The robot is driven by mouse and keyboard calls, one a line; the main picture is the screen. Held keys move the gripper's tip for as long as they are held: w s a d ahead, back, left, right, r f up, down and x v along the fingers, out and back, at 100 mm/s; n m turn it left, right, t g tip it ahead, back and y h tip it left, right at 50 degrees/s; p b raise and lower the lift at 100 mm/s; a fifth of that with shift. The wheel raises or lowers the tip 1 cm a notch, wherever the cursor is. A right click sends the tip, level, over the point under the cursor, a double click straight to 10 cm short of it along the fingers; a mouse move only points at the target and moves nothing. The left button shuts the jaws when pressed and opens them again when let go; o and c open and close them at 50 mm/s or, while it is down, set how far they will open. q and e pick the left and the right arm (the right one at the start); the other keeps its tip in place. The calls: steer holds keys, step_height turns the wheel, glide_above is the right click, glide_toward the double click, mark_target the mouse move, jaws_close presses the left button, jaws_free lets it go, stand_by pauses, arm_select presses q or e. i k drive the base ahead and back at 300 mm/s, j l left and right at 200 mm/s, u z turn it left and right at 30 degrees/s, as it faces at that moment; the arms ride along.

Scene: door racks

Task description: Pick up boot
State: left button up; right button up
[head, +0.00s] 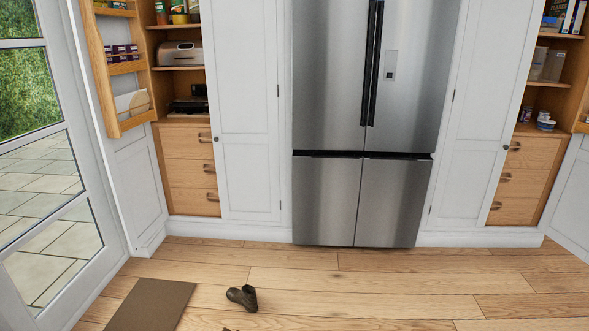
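A dark brown boot (243,297) lies on the wooden floor in the lower middle of the head view, just right of a brown mat. Its opening seems to be at the right end, with the toe to the left. A small piece of another thing (229,329) shows at the bottom edge below the boot; too little of it is visible to tell what it is. Neither of my grippers is in view.
The brown mat (152,304) lies beside a glazed door (48,170) at the left. A steel fridge (330,195) and white cupboards (243,110) with open shelves stand along the back. The wooden floor (380,295) right of the boot is clear.

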mark_target(247, 297)
steer(key=i+l+u, duration=0.2)
steer(key=i, duration=0.35)
steer(key=i+l+u, duration=0.25)
steer(key=i, duration=0.3)
steer(key=i+l+u, duration=0.2)
steer(key=i, duration=0.35)
steer(key=i+l+u, duration=0.2)
steer(key=i+l, duration=0.25)
steer(key=i, duration=0.05)
